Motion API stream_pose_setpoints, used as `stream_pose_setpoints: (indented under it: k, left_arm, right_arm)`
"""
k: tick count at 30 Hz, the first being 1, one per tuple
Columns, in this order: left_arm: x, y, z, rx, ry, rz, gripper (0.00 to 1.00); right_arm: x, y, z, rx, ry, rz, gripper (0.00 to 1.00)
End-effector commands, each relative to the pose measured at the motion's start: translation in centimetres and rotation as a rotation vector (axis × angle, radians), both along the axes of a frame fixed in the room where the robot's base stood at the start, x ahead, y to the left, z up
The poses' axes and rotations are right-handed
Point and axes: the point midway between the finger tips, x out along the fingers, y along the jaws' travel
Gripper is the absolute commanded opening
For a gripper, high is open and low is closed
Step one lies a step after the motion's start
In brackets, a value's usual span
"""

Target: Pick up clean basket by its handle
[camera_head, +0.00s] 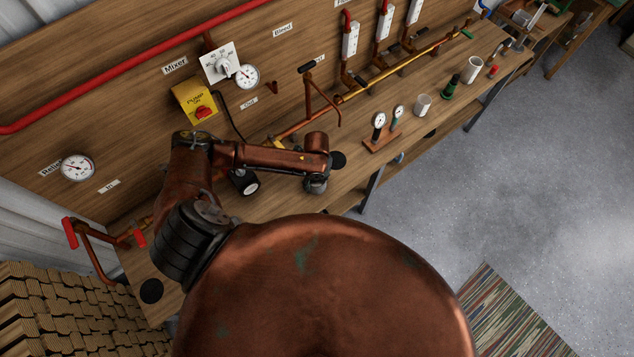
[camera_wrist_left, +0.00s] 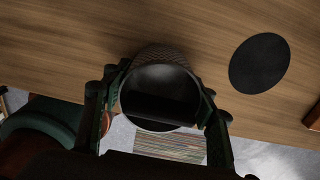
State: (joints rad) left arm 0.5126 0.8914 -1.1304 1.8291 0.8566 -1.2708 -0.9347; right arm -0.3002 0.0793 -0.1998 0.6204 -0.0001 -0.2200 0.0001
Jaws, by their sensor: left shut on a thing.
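In the left wrist view, a dark round basket (camera_wrist_left: 160,80) with a mesh-like rim and a smooth grey inside sits between the fingers of my left gripper (camera_wrist_left: 160,112). The gripper is shut on it. Which part of the basket the fingers hold, and its handle, cannot be made out. In the head view my left gripper (camera_head: 316,185) points down at the front edge of the wooden bench, partly hidden by its own wrist. My right gripper is not in view.
A black disc (camera_head: 338,160) lies on the bench beside the gripper. A gauge stand (camera_head: 381,137), a white cup (camera_head: 422,105) and a green-based cylinder (camera_head: 449,88) stand farther right. Pipes and a yellow pump switch (camera_head: 195,100) line the back panel. Open floor (camera_head: 480,190) lies right.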

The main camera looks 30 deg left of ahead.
Motion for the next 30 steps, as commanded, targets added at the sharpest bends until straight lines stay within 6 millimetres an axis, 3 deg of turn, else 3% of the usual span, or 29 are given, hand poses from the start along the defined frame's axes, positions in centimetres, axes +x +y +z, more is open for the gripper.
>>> stream_pose_setpoints:
  k: [5,30]
  left_arm:
    - [0.0,0.0,0.0,0.000,0.000,0.000,0.19]
    - [0.0,0.0,0.9,0.000,0.000,0.000,0.19]
  right_arm:
    - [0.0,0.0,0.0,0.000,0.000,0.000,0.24]
    - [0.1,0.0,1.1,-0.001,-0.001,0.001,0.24]
